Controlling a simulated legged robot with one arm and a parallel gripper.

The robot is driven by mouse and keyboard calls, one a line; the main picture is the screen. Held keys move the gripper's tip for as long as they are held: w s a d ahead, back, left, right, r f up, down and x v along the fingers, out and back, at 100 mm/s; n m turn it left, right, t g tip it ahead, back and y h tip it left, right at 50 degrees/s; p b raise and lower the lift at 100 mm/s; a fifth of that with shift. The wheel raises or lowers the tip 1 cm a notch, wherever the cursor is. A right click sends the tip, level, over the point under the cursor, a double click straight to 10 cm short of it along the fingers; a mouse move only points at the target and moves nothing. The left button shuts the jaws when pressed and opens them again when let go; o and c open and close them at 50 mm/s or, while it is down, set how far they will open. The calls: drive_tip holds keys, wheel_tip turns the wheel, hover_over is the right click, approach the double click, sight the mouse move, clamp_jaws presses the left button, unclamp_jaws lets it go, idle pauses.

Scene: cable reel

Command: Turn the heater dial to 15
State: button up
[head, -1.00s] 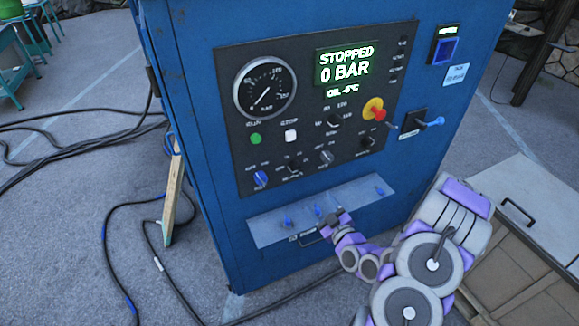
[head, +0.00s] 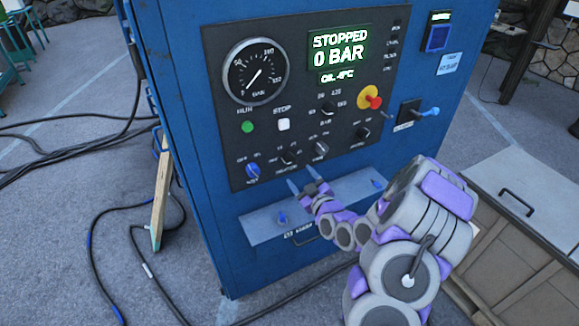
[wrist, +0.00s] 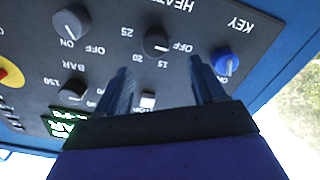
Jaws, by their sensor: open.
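The heater dial (head: 290,156) is a small black knob in the lower row of the dark control panel. My gripper (head: 301,182) is open and empty, just below the heater dial in the head view. In the wrist view my gripper's two fingers (wrist: 158,68) stand apart, one to each side of the dial's line, with the dial beyond their tips. I see no contact with the dial.
A blue key switch (head: 253,171) and another knob (head: 320,150) flank the dial. The green button (head: 247,127), white stop button (head: 283,124) and red emergency knob (head: 370,98) sit higher. A lower metal plate (head: 260,226) carries blue levers. The screen (head: 340,52) reads STOPPED, 0 BAR.

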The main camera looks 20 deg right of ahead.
sight(292, 162)
drive_tip(key=w, duration=0.3)
drive_tip(key=w+b, duration=0.1)
drive_tip(key=w, duration=0.3)
drive_tip(key=shift+w+d, duration=0.2)
drive_tip(key=shift+w, duration=0.1)
drive_tip(key=shift+w+a, duration=0.15)
drive_tip(key=shift+w, duration=0.45)
drive_tip(key=shift+d, duration=0.35)
drive_tip(key=shift+c, duration=0.4)
drive_tip(key=shift+a, duration=0.2)
drive_tip(key=c, duration=1)
